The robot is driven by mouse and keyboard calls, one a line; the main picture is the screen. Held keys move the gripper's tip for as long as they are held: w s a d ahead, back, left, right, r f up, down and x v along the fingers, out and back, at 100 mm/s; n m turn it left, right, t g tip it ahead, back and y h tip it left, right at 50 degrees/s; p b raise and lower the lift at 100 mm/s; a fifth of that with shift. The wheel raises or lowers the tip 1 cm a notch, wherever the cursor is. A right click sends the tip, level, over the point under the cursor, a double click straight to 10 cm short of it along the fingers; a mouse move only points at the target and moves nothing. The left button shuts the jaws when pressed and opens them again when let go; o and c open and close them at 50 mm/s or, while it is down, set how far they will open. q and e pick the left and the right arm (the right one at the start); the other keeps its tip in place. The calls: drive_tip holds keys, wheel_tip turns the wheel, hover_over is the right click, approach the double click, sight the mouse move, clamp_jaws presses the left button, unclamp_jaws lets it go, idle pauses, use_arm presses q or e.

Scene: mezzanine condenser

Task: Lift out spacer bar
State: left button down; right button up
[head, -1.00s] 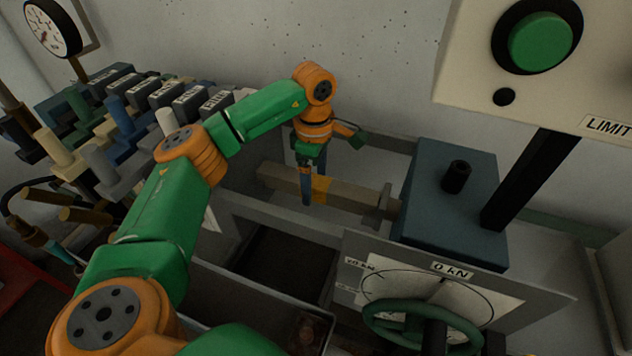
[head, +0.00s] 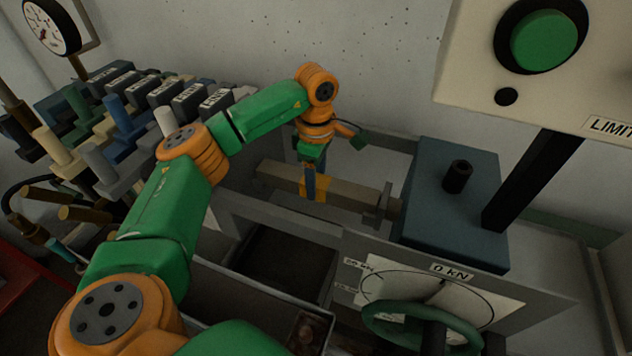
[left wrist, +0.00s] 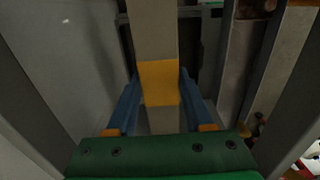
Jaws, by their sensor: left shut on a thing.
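The spacer bar (head: 345,194) is a long beige-grey bar with a yellow band (head: 316,187) around it. In the head view it lies level in the frame of the machine, left of the blue-grey block. In the left wrist view the bar (left wrist: 154,30) runs up the picture, and its yellow band (left wrist: 159,83) lies between the blue fingers. My left gripper (head: 309,180) points down and is shut on the bar at the yellow band. The left wrist view shows one finger on each side of it (left wrist: 158,92). My right gripper is not in view.
The blue-grey block (head: 425,205) stands at the bar's right end. In front are a 0 kN dial panel (head: 440,300), a green handwheel (head: 372,318) and an open dark bin (head: 285,265). Coloured labelled blocks (head: 130,130) stand at left; a green button (head: 543,40) is upper right.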

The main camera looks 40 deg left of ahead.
use_arm(q)
wheel_tip(320, 180, up, 7)
drive_tip(key=shift+w+r+b, duration=0.15)
drive_tip(key=shift+b, duration=0.15)
wheel_tip(320, 180, up, 11)
drive_tip(key=p, duration=0.4)
drive_tip(key=shift+p, duration=0.3)
